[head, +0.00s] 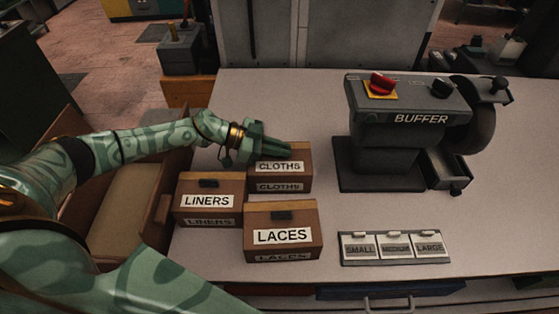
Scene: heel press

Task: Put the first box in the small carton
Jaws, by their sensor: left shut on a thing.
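Three brown labelled boxes stand on the grey bench top: the CLOTHS box (280,181) at the back, the LINERS box (208,214) at left and the LACES box (282,246) in front. The LINERS and LACES boxes each have a dark handle at the top. My left gripper (276,150) is shut at the top of the CLOTHS box, and its fingers hide the place of that box's handle. The box looks upright; I cannot tell whether it is lifted. My right gripper is not in view.
A dark BUFFER machine (400,135) with a red knob stands at the back right. A blue drawer front (345,293) shows below the front edge. Bench space between boxes and buffer is clear.

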